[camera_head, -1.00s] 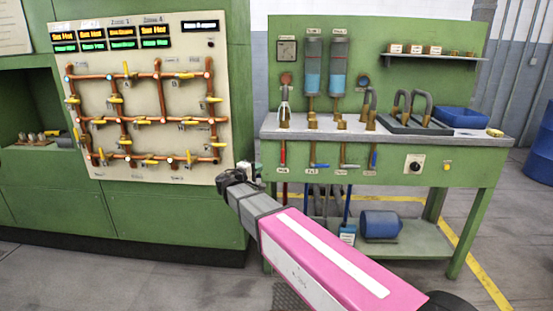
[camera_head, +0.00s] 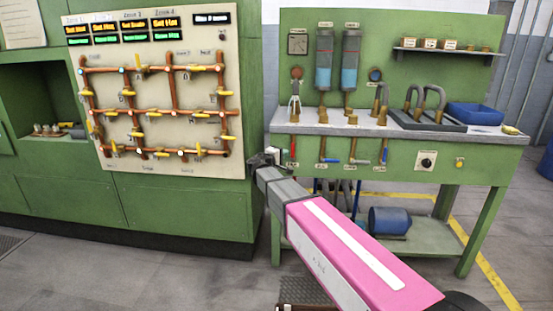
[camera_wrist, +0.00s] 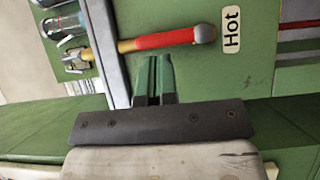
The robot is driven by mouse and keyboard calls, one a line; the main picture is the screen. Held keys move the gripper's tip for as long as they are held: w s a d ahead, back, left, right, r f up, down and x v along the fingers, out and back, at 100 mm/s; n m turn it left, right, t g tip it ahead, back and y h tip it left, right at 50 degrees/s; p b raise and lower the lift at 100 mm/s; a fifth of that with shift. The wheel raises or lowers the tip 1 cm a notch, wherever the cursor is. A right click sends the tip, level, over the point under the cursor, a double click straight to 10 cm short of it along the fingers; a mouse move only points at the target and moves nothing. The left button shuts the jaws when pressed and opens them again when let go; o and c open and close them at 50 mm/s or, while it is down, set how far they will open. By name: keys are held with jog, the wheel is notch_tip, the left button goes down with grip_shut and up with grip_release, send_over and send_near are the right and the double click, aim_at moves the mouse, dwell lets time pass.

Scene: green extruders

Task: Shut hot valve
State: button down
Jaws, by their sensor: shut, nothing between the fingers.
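The hot valve has a red lever handle (camera_wrist: 168,39) on a brass pipe fitting, beside a white "Hot" label (camera_wrist: 232,30) in the wrist view. In the head view the red handle (camera_head: 293,148) hangs straight down from the bench's front edge at its left end. My gripper (camera_wrist: 154,58) is shut and empty, its fingertips just beside the middle of the handle in the wrist view. I cannot tell whether they touch it. In the head view my gripper (camera_head: 272,153) is just left of the handle, its tips partly hidden.
Blue and grey handles hang right of the red one along the green workbench (camera_head: 470,158). A pipe board (camera_head: 200,95) with yellow valves stands on the left. Glass cylinders (camera_head: 324,60) stand above the bench. A blue tank (camera_head: 388,220) lies on the lower shelf.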

aim_at(292, 151)
jog(key=shift+x, duration=1.6)
jog(key=shift+d+r+m+g, duration=0.1)
jog(key=shift+d+m+g, duration=0.2)
jog(key=shift+m, duration=0.2)
jog(key=shift+s+d+r+m+g+y, duration=0.1)
jog(key=shift+d+m+g+y, duration=0.3)
jog(key=shift+d+m+y, duration=0.35)
jog(key=d+m+y, duration=0.1)
jog(key=m+y, duration=0.1)
jog(key=d+f+m+g+y, duration=0.1)
jog(key=m+y, duration=0.1)
jog(key=m, duration=0.1)
jog(key=d+f+m+g+y, duration=0.1)
jog(key=d+m+y, duration=0.1)
jog(key=y, duration=0.1)
jog(key=shift+f, duration=0.2)
jog(key=shift+a, duration=0.1)
jog(key=shift+a+f, duration=0.3)
jog(key=shift+a, duration=0.35)
